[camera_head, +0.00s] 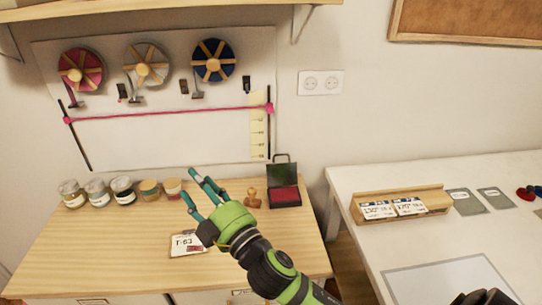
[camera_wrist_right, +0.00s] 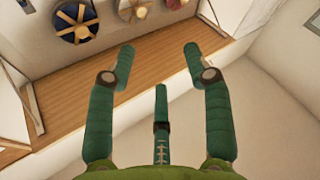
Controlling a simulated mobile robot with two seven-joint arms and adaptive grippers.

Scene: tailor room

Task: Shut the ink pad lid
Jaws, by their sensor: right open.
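The ink pad (camera_head: 284,197) is a small dark case with a red pad. It sits on the wooden table, and its dark lid (camera_head: 282,171) stands open and upright at the back. My right gripper (camera_head: 197,183) is green with several dark-teal fingers. It is over the table to the left of the ink pad, apart from it, with its fingers pointing up and left. The fingers are spread and empty, as the right wrist view (camera_wrist_right: 158,50) also shows. The ink pad is not visible in the wrist view.
A wooden stamp (camera_head: 252,198) stands between my right gripper and the ink pad. Several jars (camera_head: 122,190) line the table's back left. A card (camera_head: 188,244) lies near the front. A white table (camera_head: 350,180) with a wooden card holder (camera_head: 430,195) is at the right, across a gap.

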